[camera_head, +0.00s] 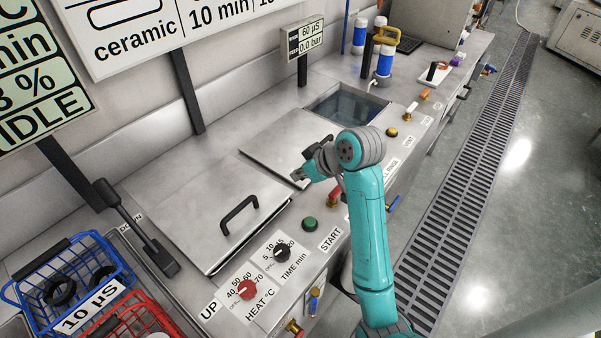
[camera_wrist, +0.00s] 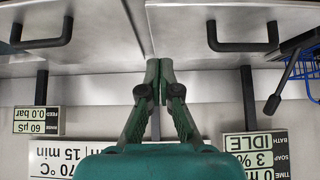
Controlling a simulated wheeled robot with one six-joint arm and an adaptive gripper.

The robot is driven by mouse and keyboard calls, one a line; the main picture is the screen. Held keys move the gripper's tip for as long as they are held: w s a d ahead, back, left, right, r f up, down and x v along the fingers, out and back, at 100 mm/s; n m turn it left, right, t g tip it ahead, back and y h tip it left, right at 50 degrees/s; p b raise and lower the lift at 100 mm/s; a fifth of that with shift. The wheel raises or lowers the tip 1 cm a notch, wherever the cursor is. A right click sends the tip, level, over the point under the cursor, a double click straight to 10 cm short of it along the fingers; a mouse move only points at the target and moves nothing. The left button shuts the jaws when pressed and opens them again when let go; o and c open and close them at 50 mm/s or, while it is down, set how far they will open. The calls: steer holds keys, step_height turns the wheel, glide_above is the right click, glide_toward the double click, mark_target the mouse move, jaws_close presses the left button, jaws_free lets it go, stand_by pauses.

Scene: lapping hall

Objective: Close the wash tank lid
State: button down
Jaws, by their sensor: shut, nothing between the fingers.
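The left steel lid (camera_head: 190,200) lies flat on the bench, with a black bar handle (camera_head: 240,208) near its front edge. It looks closed. A second steel lid (camera_head: 283,138) lies flat to its right. In the wrist view, which is upside down, the left lid (camera_wrist: 190,30) is on the right with its handle (camera_wrist: 243,47), and the second lid (camera_wrist: 85,50) is on the left with another handle (camera_wrist: 40,43). My gripper (camera_head: 297,177) is over the second lid's front area, near the gap between the lids. Its fingers (camera_wrist: 153,65) are shut and empty, apart from both handles.
An open basin of water (camera_head: 346,104) is right of the second lid. A black lever (camera_head: 140,232) stands left, by UP and DOWN labels. Blue (camera_head: 65,280) and red (camera_head: 135,310) baskets are at lower left. Knobs, a green button (camera_head: 309,224) and valves line the front edge.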

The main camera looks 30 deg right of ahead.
glide_above(284, 191)
steer(key=s, duration=0.2)
steer(key=f, duration=0.5)
steer(key=shift+d, duration=0.25)
step_height(284, 191, down, 2)
steer(key=shift+s+d+f, duration=0.1)
steer(key=shift+s+f, duration=0.05)
steer(key=shift+f, duration=0.6)
